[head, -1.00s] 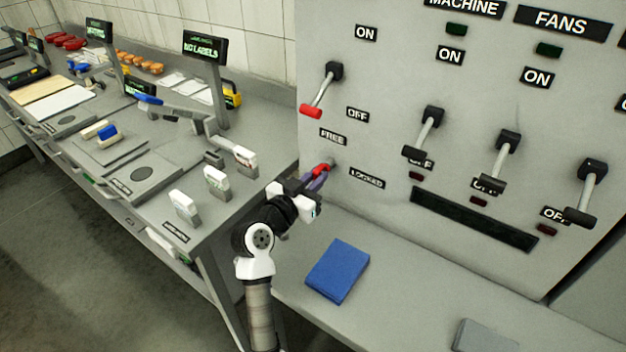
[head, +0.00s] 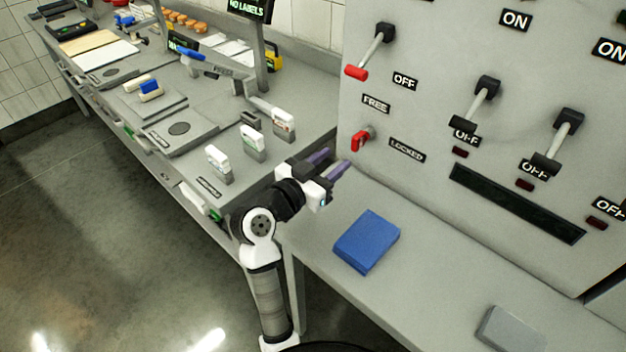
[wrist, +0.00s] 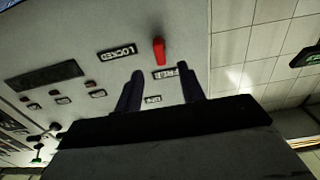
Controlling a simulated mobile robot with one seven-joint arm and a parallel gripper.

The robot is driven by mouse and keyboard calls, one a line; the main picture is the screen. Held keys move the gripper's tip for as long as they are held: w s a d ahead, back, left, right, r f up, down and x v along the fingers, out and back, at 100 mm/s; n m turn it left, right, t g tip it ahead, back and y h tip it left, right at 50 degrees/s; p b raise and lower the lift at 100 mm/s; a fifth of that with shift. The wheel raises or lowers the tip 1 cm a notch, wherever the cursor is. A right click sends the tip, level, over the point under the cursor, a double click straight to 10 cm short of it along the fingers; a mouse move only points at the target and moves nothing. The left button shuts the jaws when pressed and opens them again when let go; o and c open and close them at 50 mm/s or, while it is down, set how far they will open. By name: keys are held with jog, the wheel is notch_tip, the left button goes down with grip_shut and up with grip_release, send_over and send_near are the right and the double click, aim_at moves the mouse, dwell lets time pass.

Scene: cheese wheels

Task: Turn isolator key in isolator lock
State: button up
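The red isolator key (head: 362,138) sits in the isolator lock on the grey panel, below the FREE label (head: 376,103) and left of the LOCKED label (head: 406,150). My gripper (head: 334,162) is in front of the panel, lower left of the key and apart from it. Its two purple fingers are spread with nothing between them. In the wrist view, the key (wrist: 159,50) shows beyond the fingertips, between them in the picture, its long side lined up towards the FREE label (wrist: 170,73). The lock body is mostly hidden by the key.
A red-handled lever (head: 357,72) is above the key, and black-handled levers (head: 465,130) stand to its right. A blue block (head: 366,240) lies on the ledge below. A counter (head: 215,110) with small devices is at left.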

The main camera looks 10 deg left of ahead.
jog(key=b+v, duration=0.1)
jog(key=v, duration=0.5)
jog(key=shift+r, duration=0.1)
dwell(0.3)
